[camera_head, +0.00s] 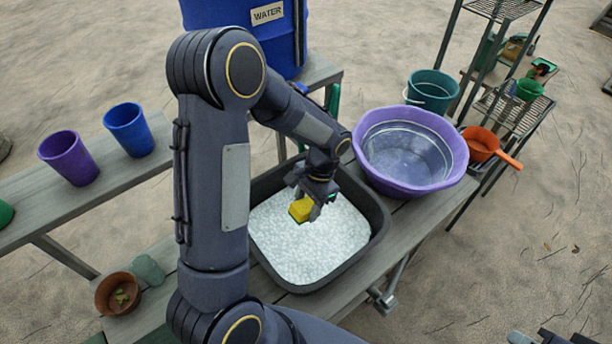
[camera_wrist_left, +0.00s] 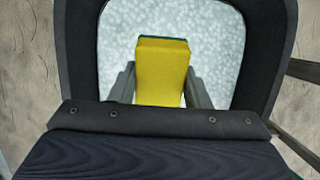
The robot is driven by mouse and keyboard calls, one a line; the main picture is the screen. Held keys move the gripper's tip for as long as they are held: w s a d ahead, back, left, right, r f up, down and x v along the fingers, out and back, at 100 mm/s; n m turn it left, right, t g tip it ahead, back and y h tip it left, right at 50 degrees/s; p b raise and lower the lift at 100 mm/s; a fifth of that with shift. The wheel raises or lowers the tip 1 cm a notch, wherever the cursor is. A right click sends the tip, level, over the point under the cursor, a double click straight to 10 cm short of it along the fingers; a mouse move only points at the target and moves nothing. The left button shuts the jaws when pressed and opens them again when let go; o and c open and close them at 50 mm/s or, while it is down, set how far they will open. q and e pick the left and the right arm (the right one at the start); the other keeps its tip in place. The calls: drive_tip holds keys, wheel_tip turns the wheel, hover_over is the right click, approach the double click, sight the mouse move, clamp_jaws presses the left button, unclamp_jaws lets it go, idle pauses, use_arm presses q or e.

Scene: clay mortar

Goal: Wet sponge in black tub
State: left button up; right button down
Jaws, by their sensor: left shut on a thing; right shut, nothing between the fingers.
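The black tub (camera_head: 379,222) stands on the wooden bench and is filled with white, bubbly, foam-like contents. My left gripper (camera_head: 314,205) is over the tub, shut on a yellow sponge (camera_head: 300,209) with a green face. In the left wrist view the sponge (camera_wrist_left: 162,75) sits between the two fingers (camera_wrist_left: 160,88), with the white contents behind it. I cannot tell whether the sponge touches the contents. My right gripper (camera_head: 545,338) shows only in part at the bottom right edge, away from the tub; it is shut and empty.
A purple basin (camera_head: 452,135) stands right beside the tub. A blue barrel (camera_head: 215,12) labelled WATER is behind. Purple (camera_head: 68,158) and blue (camera_head: 130,130) cups stand on the left bench. A brown pot (camera_head: 118,293) is front left. An orange pan (camera_head: 481,142) and teal bucket (camera_head: 432,88) are right.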

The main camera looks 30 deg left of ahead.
use_arm(q)
drive_tip(key=shift+f, duration=0.15)
wheel_tip(320, 180, down, 17)
drive_tip(key=b, duration=0.7)
idle(0.9)
drive_tip(key=shift+r+p, duration=3.5)
drive_tip(key=shift+r, duration=4.85)
